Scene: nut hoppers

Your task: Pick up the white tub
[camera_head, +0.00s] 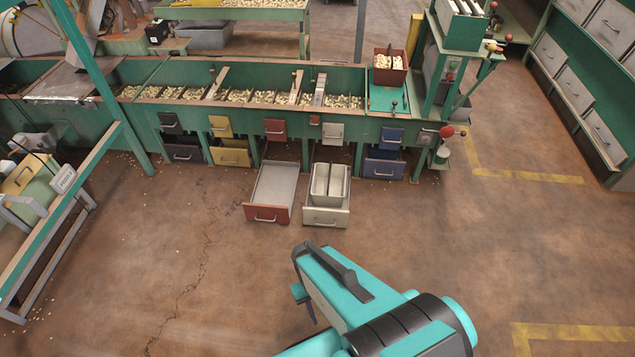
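Two narrow whitish tubs stand side by side in an open white drawer (327,217), a left one (320,184) and a right one (337,184). I cannot tell which of them is the white tub of the task. My teal and black arm reaches in from the bottom of the view. What looks like the end of my gripper (306,302) shows at its left side, nearer the camera than the drawer and apart from it. The arm hides most of the gripper, so its opening cannot be seen.
An open, empty red drawer (272,193) sits left of the white drawer. Behind stands a long green hopper bench (240,113) with nuts and closed coloured drawers. A red bin of nuts (390,70) stands on its right end. The brown floor in front is clear.

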